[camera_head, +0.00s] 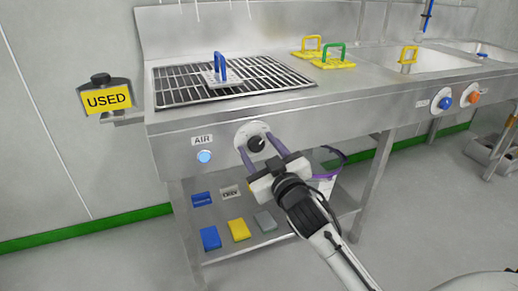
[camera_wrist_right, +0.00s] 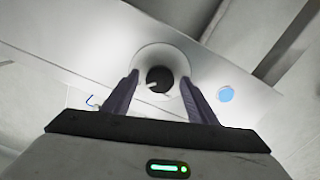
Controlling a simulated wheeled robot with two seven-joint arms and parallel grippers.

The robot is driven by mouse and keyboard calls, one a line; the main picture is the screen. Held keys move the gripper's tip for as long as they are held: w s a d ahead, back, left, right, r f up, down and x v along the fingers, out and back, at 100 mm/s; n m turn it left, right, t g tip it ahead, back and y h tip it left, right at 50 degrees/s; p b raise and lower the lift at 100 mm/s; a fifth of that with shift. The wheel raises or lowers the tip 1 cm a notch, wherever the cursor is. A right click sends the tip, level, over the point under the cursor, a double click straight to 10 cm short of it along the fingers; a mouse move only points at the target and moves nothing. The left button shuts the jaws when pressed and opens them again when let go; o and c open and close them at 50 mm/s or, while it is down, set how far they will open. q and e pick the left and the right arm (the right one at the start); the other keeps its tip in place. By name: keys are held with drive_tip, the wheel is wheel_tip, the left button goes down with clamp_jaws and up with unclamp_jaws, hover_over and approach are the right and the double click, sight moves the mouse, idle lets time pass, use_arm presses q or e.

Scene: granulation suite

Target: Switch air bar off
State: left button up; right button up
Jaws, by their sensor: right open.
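The air knob (camera_head: 256,143) is a black rotary knob on a round pale plate, on the front panel of the steel sink bench. It also shows in the right wrist view (camera_wrist_right: 159,79), with a pale pointer mark toward the left there. Left of it in the head view are the AIR label (camera_head: 202,140) and a round lit blue lamp (camera_head: 204,156); the lamp shows too in the right wrist view (camera_wrist_right: 226,95). My right gripper (camera_head: 257,150) is open, its purple-grey fingers on either side of the knob. I cannot tell whether they touch it. My left gripper is not in view.
The steel bench has a wire grid (camera_head: 180,84) with a blue-handled pad (camera_head: 220,72). A blue knob (camera_head: 445,102) and an orange knob (camera_head: 474,98) sit farther right. A lower shelf holds blue, yellow and grey blocks. A yellow USED sign (camera_head: 107,100) hangs at left.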

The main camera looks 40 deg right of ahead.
drive_tip(key=c, duration=1.1)
drive_tip(key=shift+o, duration=0.2)
